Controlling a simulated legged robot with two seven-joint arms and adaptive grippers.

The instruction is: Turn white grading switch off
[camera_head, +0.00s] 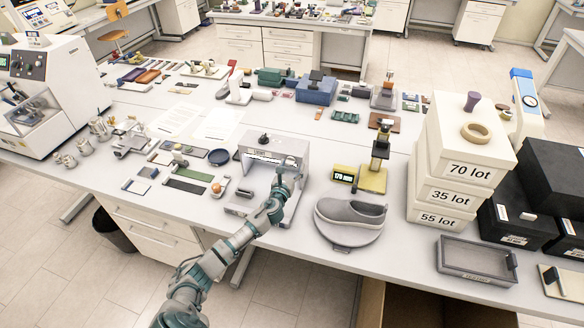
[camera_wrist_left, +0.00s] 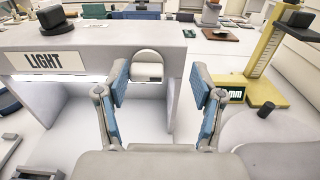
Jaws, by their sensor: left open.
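A pale grey light box (camera_head: 290,146) stands at the middle of the table. In the left wrist view its front (camera_wrist_left: 88,58) bears a "LIGHT" label (camera_wrist_left: 43,61). A bright strip (camera_wrist_left: 30,78) shows under its front edge. A white round-topped piece (camera_wrist_left: 148,63), which looks like the switch, is at the front right of the box. I cannot tell its on or off position. My left gripper (camera_head: 283,181) is open at the box's right front; it also shows in the left wrist view (camera_wrist_left: 164,88). Its blue-padded fingers are apart and empty, with the switch beyond the gap.
A yellow gauge stand (camera_head: 374,172) is right of the box. Stacked white lot boxes (camera_head: 455,172) stand further right. Small samples (camera_head: 188,184) lie left of the box.

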